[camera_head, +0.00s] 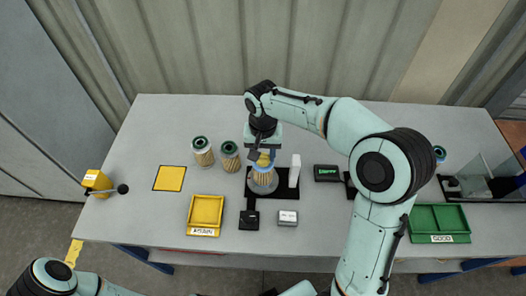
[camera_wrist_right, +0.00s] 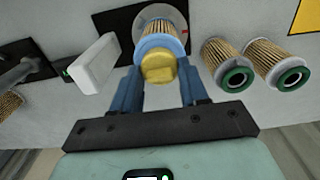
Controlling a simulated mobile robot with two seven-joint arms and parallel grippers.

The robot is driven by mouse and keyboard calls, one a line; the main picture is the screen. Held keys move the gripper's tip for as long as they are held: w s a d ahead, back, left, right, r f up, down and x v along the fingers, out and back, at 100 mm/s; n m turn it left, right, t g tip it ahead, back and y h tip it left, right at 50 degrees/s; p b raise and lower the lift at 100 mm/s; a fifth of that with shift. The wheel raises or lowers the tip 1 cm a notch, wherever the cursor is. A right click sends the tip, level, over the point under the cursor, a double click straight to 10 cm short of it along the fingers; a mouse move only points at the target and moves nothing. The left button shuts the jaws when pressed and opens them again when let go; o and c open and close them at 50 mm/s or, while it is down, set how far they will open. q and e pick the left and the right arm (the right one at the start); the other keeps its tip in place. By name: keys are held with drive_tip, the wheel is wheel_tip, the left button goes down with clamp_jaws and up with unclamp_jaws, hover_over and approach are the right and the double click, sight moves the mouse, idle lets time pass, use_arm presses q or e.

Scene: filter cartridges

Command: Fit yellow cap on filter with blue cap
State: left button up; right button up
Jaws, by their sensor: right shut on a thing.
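The filter with the blue cap (camera_head: 263,178) stands upright on a round grey seat of a black fixture in the middle of the table. Its pleated body and blue cap (camera_wrist_right: 153,42) show in the right wrist view. The yellow cap (camera_wrist_right: 158,68) is over the blue cap, in line with it; I cannot tell whether it is fully seated. My right gripper (camera_head: 262,156) points down over the filter. Its blue fingers (camera_wrist_right: 160,80) are shut on the yellow cap, one on each side. Of my left arm only links show at the bottom; its gripper is out of view.
Two green-capped filters (camera_head: 202,151) (camera_head: 229,157) stand left of the fixture. A white block (camera_head: 295,171) stands close on its right. A yellow tray (camera_head: 206,212), a yellow square (camera_head: 170,178) and a green tray (camera_head: 438,222) are farther out.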

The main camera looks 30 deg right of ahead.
drive_tip(key=shift+f, duration=0.15)
drive_tip(key=o, duration=1.3)
use_arm(q)
drive_tip(key=shift+w+r+p, duration=0.5)
drive_tip(key=shift+w+r, duration=0.05)
drive_tip(key=shift+r, duration=0.1)
use_arm(e)
drive_tip(key=shift+r, duration=1.05)
